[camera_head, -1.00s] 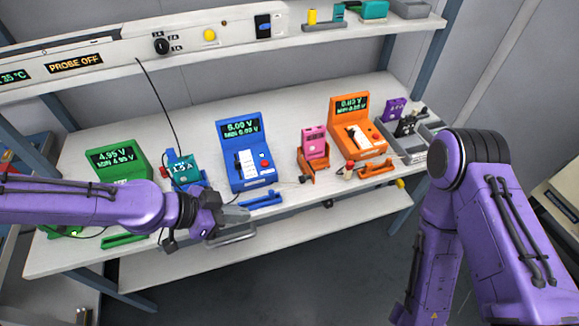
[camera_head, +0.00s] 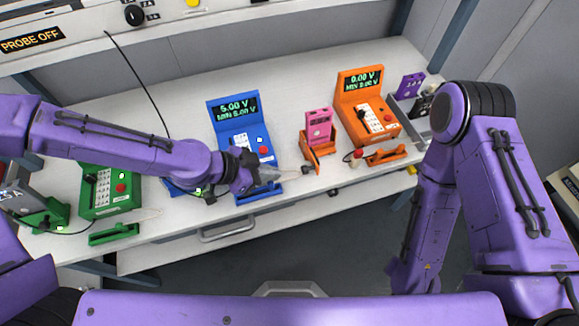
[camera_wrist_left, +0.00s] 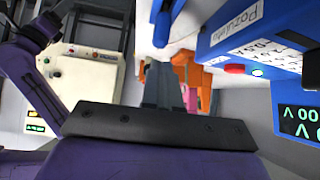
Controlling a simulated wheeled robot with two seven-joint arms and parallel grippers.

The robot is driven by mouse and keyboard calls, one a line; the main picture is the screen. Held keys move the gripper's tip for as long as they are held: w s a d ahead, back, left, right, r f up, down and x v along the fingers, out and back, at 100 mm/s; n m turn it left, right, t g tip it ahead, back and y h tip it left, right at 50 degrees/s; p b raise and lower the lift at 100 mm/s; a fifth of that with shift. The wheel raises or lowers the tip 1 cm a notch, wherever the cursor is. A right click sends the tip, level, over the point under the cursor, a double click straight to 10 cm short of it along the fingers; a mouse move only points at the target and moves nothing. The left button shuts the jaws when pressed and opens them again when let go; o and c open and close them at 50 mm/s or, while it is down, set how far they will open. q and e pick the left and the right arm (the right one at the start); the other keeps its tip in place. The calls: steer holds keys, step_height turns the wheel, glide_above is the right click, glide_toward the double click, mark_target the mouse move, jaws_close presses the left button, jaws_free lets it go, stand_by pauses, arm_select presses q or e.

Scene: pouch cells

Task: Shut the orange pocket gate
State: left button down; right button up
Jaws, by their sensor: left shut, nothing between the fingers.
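The orange tester (camera_head: 347,84) stands right of centre, its screen reading about 0.00 V. A white sloped panel with a dark lever lies on its front. A low orange bar-like piece (camera_head: 386,155) lies before it at the table's front edge. Whether the bar or the lever is the gate, and whether it is shut, I cannot tell. My left gripper (camera_head: 278,174) is shut and empty, in front of the blue tester and left of the orange things. Its grey fingers (camera_wrist_left: 163,88) point toward orange shapes (camera_wrist_left: 187,65) in the left wrist view. My right gripper is out of view.
A pink cell (camera_head: 319,127) stands in an orange holder (camera_head: 325,161) between my left gripper and the orange tester. The blue tester (camera_head: 227,107) is close behind the gripper. A purple cell (camera_head: 410,86) stands far right. A green tester (camera_head: 117,203) is at left.

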arm_select(q)
steer(key=d, duration=0.2)
steer(key=w+d+p, duration=0.1)
steer(key=d, duration=0.1)
steer(key=shift+d+f, duration=0.15)
steer(key=shift+d, duration=0.05)
steer(key=shift+w+d, duration=0.15)
steer(key=shift+d, duration=0.05)
steer(key=shift+p, duration=0.3)
